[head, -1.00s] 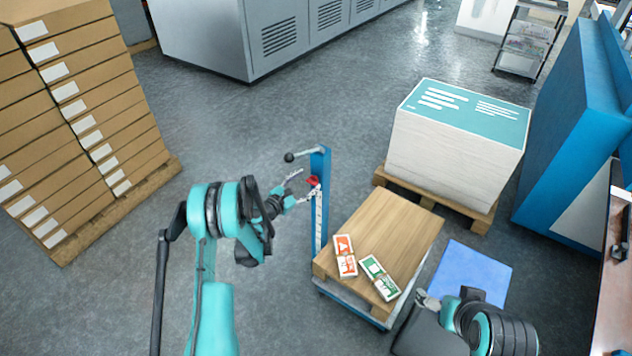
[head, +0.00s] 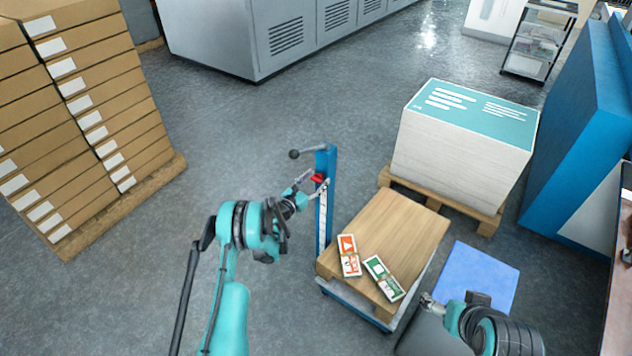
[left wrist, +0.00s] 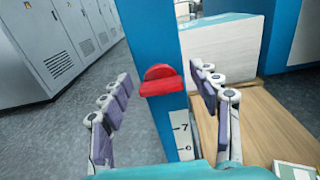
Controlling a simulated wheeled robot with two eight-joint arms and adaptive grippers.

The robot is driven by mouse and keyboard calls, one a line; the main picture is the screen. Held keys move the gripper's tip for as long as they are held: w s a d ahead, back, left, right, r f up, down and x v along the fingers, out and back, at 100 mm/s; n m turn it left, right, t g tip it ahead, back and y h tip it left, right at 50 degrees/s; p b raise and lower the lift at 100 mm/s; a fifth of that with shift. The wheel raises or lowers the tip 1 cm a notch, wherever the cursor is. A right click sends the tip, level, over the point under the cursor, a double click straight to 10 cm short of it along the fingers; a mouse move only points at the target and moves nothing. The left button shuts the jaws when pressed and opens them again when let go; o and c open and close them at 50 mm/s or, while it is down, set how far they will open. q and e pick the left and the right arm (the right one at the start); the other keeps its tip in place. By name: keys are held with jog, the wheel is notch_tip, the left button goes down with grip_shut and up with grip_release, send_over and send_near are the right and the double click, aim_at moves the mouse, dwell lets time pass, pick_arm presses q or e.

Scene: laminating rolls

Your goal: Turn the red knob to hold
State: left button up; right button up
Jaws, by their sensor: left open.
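The red knob (head: 318,178) sits on the side of the blue post (head: 328,215) of a small lift cart. In the left wrist view the red knob (left wrist: 161,80) shows as a half-round red piece above a white number scale (left wrist: 181,135). My left gripper (head: 313,183) is open, with its fingers on either side of the knob and post. In the left wrist view the fingers (left wrist: 163,85) stand apart from the knob, with gaps on both sides. My right gripper (head: 428,302) is at the lower right, far from the knob; its jaws are too small to judge.
The cart carries a wooden board (head: 400,225) with an orange-white card (head: 349,256) and a green-white card (head: 384,278). A paper stack (head: 462,150) on a pallet stands behind it. Cartons (head: 85,120) are piled at the left. The floor between is clear.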

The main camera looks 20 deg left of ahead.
pick_arm(q)
jog(key=c, duration=1.2)
jog(key=shift+m, duration=0.3)
jog(key=m, duration=0.3)
jog(key=shift+d+m, duration=0.1)
jog(key=shift+m, duration=0.3)
jog(key=m, duration=0.4)
jog(key=shift+d+m, duration=0.1)
jog(key=shift+m, duration=0.2)
jog(key=m, duration=0.4)
jog(key=shift+f, duration=0.1)
jog(key=shift+m, duration=2.5)
jog(key=shift+f, duration=0.1)
